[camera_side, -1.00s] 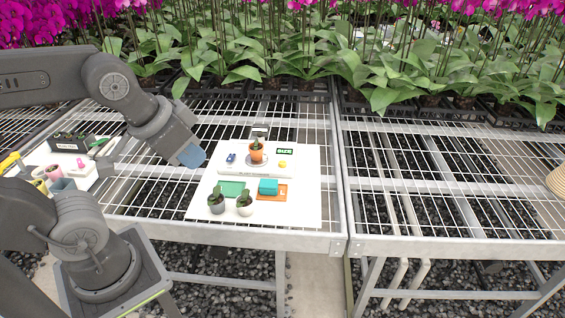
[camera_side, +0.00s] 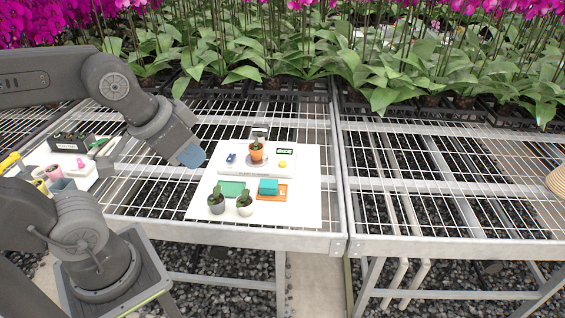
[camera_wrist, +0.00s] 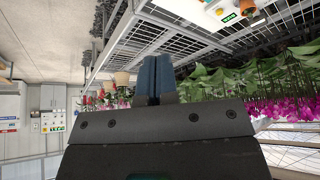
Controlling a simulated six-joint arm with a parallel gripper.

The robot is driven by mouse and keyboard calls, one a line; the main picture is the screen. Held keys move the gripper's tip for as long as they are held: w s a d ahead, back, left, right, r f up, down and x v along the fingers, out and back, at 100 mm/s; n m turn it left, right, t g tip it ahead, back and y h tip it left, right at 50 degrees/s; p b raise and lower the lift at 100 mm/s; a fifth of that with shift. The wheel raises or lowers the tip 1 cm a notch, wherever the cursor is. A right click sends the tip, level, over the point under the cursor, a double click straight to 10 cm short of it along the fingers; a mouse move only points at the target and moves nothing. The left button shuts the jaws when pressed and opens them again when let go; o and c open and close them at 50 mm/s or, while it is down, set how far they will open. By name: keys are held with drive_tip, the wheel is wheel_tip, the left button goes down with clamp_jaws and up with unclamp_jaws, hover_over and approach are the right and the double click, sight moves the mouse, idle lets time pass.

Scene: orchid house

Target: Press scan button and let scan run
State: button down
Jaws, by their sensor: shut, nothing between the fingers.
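A low white scan station (camera_side: 232,171) sits on a white board on the bench. A round yellow button (camera_side: 283,164) is at its right, below a small dark display with green characters (camera_side: 285,151). An orange pot with a green plant (camera_side: 256,154) stands on a grey round plate in the middle. My gripper (camera_side: 193,157) is left of the station, above the bench and apart from the button. Its blue fingers (camera_wrist: 156,77) are shut with nothing between them. The yellow button (camera_wrist: 220,12) shows at the top of the wrist view.
A small blue object (camera_side: 231,158) lies on the station's left. Orchids crowd the back. The right bench mesh (camera_side: 430,190) is mostly clear.

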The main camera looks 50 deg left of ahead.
idle(0.4)
drive_tip(key=w+d+r+n+h, duration=0.2)
drive_tip(key=w+n+h, duration=0.25)
drive_tip(key=w, duration=0.75)
drive_tip(key=n+t+y, duration=0.3)
drive_tip(key=n, duration=1.8)
hover_over(283, 163)
wheel_tip(283, 163, down, 22)
drive_tip(key=shift+s+f, duration=0.1)
drive_tip(key=shift+f, duration=0.05)
drive_tip(key=shift+f, duration=0.1)
drive_tip(key=shift+f, duration=4.3)
